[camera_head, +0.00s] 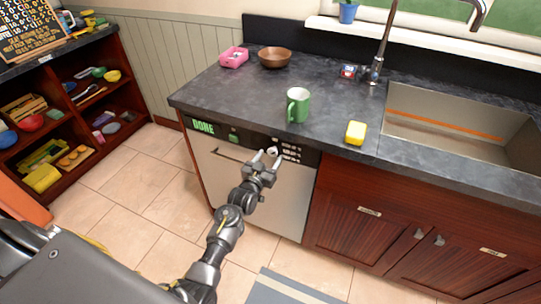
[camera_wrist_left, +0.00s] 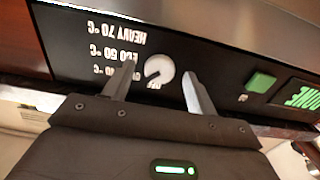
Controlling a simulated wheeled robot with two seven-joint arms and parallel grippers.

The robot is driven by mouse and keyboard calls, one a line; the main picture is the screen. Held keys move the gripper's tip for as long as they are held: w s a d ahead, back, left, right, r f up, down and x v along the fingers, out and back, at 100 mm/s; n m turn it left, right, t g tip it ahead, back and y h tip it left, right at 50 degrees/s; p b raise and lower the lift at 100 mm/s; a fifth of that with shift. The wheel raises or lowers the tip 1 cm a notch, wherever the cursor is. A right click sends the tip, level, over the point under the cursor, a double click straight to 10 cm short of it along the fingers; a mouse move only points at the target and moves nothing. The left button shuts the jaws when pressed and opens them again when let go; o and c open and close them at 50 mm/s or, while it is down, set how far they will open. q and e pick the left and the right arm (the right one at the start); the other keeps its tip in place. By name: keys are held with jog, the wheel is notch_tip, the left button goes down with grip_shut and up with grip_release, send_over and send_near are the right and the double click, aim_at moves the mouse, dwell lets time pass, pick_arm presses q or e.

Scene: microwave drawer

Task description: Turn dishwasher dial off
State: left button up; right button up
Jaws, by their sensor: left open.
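The dishwasher (camera_head: 262,194) has a silver door and a black control panel under the dark counter. Its round white dial (camera_wrist_left: 159,72) shows in the left wrist view, where the panel looks upside down. A dark pointer mark on the dial slants toward the picture's lower left, and small white lettering sits just below it. My left gripper (camera_head: 265,156) is open in front of the panel. In the wrist view its two fingers stand on either side of the dial with visible gaps. I cannot tell whether the fingertips touch the panel. My right gripper is not in view.
White temperature labels (camera_wrist_left: 118,50) and a green button (camera_wrist_left: 261,82) flank the dial. A green display (camera_head: 203,126) is at the panel's left end. On the counter stand a green mug (camera_head: 298,106) and a yellow sponge (camera_head: 356,133). The counter edge overhangs the panel.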

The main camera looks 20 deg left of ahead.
pick_arm(q)
jog(key=shift+w, duration=0.9)
jog(key=shift+c, duration=1.3)
jog(key=c, duration=0.7)
